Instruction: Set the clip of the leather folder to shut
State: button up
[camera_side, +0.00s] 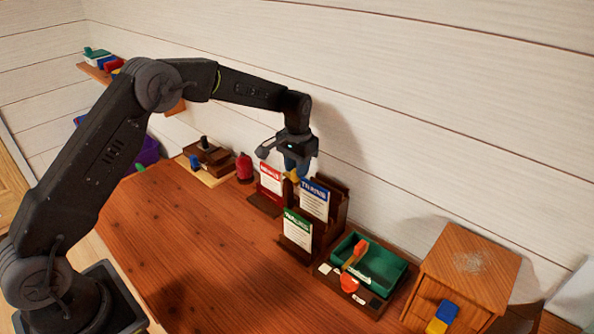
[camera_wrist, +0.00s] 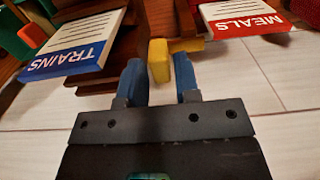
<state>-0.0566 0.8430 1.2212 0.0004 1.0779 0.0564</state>
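My gripper (camera_side: 292,174) is over the back of the desk, among the upright cards. In the wrist view its two blue fingers (camera_wrist: 160,78) stand close on either side of a yellow piece (camera_wrist: 159,62), apparently shut on it. A yellow arm runs right from this piece toward the MEALS card; it looks like a clip lever. In the side view only a bit of yellow (camera_side: 291,175) shows below the fingers. A dark brown holder (camera_side: 338,196) stands behind the TRAINS card. I cannot tell for sure which brown thing is the leather folder.
The MEALS card (camera_side: 271,181), TRAINS card (camera_side: 314,201) and WALKS card (camera_side: 297,230) stand close around my gripper. A green tray (camera_side: 389,271) and a wooden box (camera_side: 468,268) are to the right. A red object (camera_side: 244,168) stands left. The desk's front left is clear.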

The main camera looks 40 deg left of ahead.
jog(key=shift+f, duration=0.65)
jog(key=shift+c, duration=0.4)
grip_shut()
